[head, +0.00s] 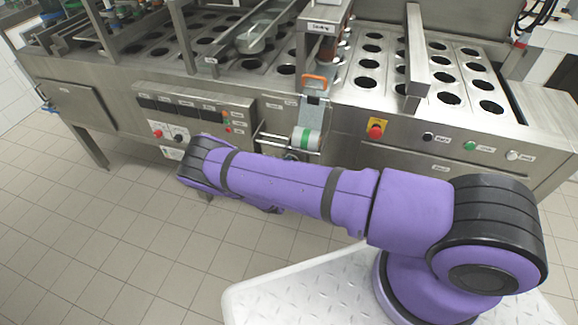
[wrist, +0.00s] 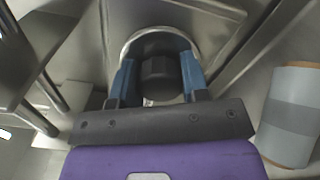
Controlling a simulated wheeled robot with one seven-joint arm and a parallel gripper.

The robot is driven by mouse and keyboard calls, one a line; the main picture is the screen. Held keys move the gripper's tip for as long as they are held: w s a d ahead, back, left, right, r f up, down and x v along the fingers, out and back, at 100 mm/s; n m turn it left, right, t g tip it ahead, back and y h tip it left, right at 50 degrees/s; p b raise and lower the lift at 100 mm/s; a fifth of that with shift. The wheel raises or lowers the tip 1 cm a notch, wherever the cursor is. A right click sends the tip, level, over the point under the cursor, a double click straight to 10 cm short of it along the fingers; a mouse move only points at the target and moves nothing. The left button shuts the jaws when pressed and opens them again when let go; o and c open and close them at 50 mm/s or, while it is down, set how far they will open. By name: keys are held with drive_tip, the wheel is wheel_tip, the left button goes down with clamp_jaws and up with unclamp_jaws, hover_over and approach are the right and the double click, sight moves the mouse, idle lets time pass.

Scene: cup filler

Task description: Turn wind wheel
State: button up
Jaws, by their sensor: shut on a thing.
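The wind wheel (wrist: 156,74) appears as a dark, faceted knob in front of a round metal ring, at the upper middle of the wrist view. My gripper (wrist: 158,62) has one blue finger on each side of the knob and is shut on it. The lower part of the knob is partly hidden by my gripper's dark front bar. In the head view, my purple arm reaches across to the machine's front, and I cannot make out the gripper or the wheel there.
A red emergency button (head: 376,132) and a button panel (head: 195,120) are nearby. Tiled floor (head: 90,240) lies clear at left.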

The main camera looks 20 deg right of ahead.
drive_tip(key=shift+f+m, duration=0.1)
drive_tip(key=shift+m, duration=0.5)
drive_tip(key=o, duration=0.9)
drive_tip(key=shift+s, duration=0.1)
drive_tip(key=v, duration=1)
drive_tip(key=shift+s+a, duration=0.25)
